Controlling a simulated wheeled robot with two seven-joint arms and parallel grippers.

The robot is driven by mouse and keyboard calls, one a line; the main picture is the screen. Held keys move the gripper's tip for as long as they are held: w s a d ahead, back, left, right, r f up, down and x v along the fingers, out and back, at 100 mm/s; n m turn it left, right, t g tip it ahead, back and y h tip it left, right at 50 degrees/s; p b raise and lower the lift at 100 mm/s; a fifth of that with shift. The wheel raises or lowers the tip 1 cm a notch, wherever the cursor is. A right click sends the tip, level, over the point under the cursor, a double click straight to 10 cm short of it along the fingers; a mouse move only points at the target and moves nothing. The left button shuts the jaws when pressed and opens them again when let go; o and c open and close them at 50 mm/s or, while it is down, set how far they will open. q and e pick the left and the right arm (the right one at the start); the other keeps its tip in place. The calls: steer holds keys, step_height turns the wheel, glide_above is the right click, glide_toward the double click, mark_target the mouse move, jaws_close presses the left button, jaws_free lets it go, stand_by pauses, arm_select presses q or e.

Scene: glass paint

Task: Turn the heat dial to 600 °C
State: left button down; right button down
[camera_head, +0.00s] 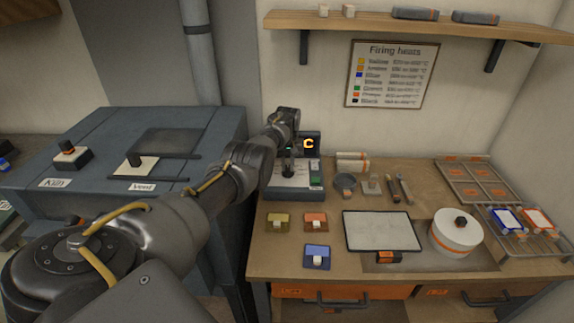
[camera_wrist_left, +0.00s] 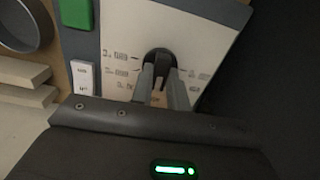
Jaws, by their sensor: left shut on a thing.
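The heat dial (camera_wrist_left: 158,55) is a dark round knob on the white face of the controller, with small printed marks around it that are too blurred to read. My left gripper (camera_wrist_left: 162,80) is shut on the dial, one grey finger on each side of its grip. In the head view the controller (camera_head: 312,199) stands at the back left of the bench, and my left gripper (camera_head: 288,172) reaches down over it. An orange "C" shows on its dark display (camera_head: 310,143); my wrist hides the rest of the display. My right gripper is not in view.
A green button (camera_wrist_left: 78,13) and a white switch (camera_wrist_left: 84,78) sit beside the dial face. A round dark dish (camera_head: 345,184) stands right of the controller. A firing heats chart (camera_head: 391,75) hangs behind.

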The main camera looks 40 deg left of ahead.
mark_target(288, 167)
arm_select(q)
steer(key=shift+s, duration=0.1)
steer(key=shift+f, duration=0.1)
stand_by(0.4)
steer(key=c, duration=1.4)
jaws_free()
steer(key=shift+o, duration=0.2)
steer(key=shift+r, duration=0.2)
steer(key=shift+r, duration=0.35)
step_height(288, 167, up, 10)
steer(key=shift+b, duration=0.45)
steer(key=shift+f, duration=0.1)
